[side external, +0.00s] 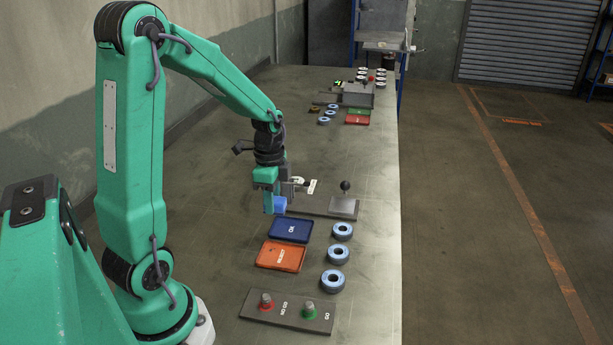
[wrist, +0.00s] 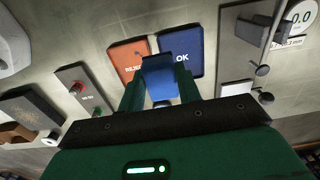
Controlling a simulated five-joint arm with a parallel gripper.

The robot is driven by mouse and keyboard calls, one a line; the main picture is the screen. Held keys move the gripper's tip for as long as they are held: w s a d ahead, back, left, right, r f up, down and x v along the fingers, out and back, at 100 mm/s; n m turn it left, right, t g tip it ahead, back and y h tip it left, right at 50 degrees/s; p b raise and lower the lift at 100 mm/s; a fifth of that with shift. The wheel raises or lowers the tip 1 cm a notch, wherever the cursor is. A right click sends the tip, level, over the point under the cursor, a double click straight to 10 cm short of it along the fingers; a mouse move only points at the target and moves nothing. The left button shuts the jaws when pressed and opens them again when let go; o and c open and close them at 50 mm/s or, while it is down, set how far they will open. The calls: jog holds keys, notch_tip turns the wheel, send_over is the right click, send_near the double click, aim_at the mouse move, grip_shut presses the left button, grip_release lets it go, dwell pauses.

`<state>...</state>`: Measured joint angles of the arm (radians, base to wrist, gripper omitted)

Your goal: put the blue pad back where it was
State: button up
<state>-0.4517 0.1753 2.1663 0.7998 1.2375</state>
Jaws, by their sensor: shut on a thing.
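My gripper (side external: 274,201) is shut on the blue pad (side external: 281,204), a small blue block, and holds it above the bench, behind the blue OK tray (side external: 290,231). In the wrist view the pad (wrist: 158,78) sits between the two green fingers of my gripper (wrist: 160,90). There it covers part of the orange REJECT tray (wrist: 126,54) and the blue OK tray (wrist: 190,45). I cannot tell which spot the pad came from.
Three blue-grey discs (side external: 338,253) lie right of the trays. A plate with NO GO and GO posts (side external: 289,311) is in front. A gauge stand with a black ball knob (side external: 345,187) is behind. A similar station (side external: 358,95) stands farther back. Bare bench lies between.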

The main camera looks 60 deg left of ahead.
send_over(257, 222)
notch_tip(257, 222, down, 5)
jog(key=shift+f, duration=2.05)
jog(key=shift+f, duration=0.15)
jog(key=o, duration=0.9)
notch_tip(257, 222, up, 12)
jog(key=shift+r, duration=0.2)
